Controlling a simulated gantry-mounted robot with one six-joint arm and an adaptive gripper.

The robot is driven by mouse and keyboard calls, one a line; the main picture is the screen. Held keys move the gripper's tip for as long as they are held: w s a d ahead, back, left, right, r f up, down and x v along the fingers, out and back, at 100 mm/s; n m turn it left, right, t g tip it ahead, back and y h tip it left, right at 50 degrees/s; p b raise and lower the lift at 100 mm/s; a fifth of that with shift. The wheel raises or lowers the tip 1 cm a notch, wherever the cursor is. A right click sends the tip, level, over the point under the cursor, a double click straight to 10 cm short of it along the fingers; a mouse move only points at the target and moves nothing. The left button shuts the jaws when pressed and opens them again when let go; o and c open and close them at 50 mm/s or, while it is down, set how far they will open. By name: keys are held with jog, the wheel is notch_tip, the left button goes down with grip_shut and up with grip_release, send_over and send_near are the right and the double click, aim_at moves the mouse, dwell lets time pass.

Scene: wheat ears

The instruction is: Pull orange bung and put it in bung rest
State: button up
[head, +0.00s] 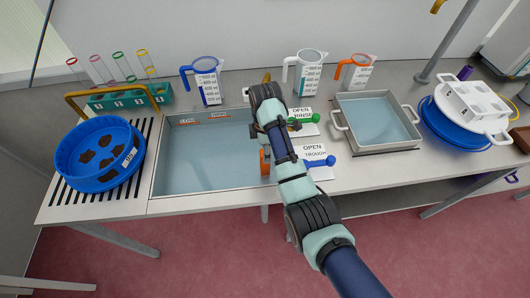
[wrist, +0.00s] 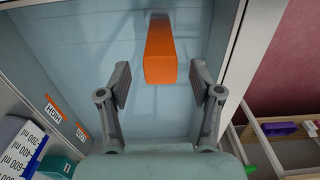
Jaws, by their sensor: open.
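The orange bung (wrist: 160,52) stands out in the wrist view as an upright-looking block against the pale blue basin (wrist: 90,40). In the head view, an orange piece (head: 265,163) shows at the right end of the basin (head: 205,165), partly behind my arm. My gripper (wrist: 160,85) is open, with one finger on each side of the bung's near end in the picture. Nothing is between the fingertips, and I cannot tell the depth gap to the bung. My gripper is hidden behind my arm in the head view. I cannot pick out the bung rest.
A blue sieve (head: 97,155) sits on the ribbed drainer at left. Green and blue levers (head: 320,161) with "open" cards lie right of my arm. A metal tray (head: 375,120) stands further right. Jugs (head: 205,80) line the back. The basin's left part is clear.

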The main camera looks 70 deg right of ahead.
aim_at(265, 167)
notch_tip(265, 167, down, 8)
jog(key=b, duration=0.2)
jog(key=shift+r, duration=0.15)
jog(key=shift+a, duration=0.1)
grip_shut()
jog(key=c, duration=0.8)
grip_release()
jog(key=shift+c, duration=0.2)
grip_shut()
jog(key=shift+r+p, duration=0.6)
jog(key=shift+p, duration=0.3)
